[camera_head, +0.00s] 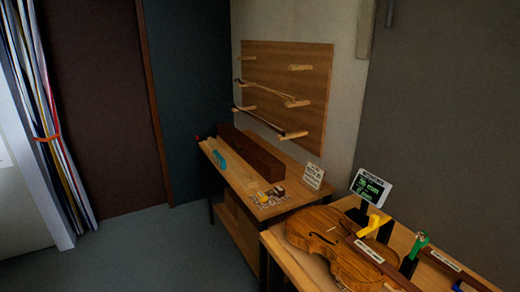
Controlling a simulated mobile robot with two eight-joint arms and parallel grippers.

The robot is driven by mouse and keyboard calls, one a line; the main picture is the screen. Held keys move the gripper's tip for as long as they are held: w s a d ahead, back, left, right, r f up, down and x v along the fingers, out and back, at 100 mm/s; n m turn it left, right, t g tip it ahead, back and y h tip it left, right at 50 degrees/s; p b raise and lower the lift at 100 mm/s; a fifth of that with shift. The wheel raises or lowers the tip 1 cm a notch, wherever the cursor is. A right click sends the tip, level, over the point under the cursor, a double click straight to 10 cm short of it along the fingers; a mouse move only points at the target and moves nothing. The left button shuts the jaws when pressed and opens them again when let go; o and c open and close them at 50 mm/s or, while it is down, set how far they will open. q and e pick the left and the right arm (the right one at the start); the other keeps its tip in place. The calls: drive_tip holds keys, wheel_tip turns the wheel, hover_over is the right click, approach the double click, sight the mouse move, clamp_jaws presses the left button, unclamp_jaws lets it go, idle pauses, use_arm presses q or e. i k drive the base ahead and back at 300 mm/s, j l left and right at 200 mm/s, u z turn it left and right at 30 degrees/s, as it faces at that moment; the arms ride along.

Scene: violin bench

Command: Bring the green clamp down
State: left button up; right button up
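The green clamp (420,241) is small in the lower right of the head view. It appears upright at the top of a dark support at the bench's back side; the exact contact is hard to tell. A yellow clamp-like piece (374,225) is to its left, by the violin's edge. The violin (325,240) lies on the bench (272,240), with a dark strip (370,252) bearing a pale label across its right part. Neither of my grippers is in view.
A small display (371,188) stands behind the violin. Further back, a second table (232,180) holds a long brown box (250,153), a blue item (219,160) and small parts. A wooden panel (290,75) with pegs holds bows on the wall. Open floor (150,250) lies left.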

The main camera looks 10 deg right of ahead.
sight(422, 240)
drive_tip(key=z, duration=1.25)
drive_tip(key=k+l+u, duration=0.1)
drive_tip(key=l+u, duration=0.15)
drive_tip(key=l, duration=0.15)
drive_tip(key=k+l+u, duration=0.2)
drive_tip(key=l, duration=0.15)
drive_tip(key=k+l+u, duration=0.25)
drive_tip(key=i+l, duration=0.1)
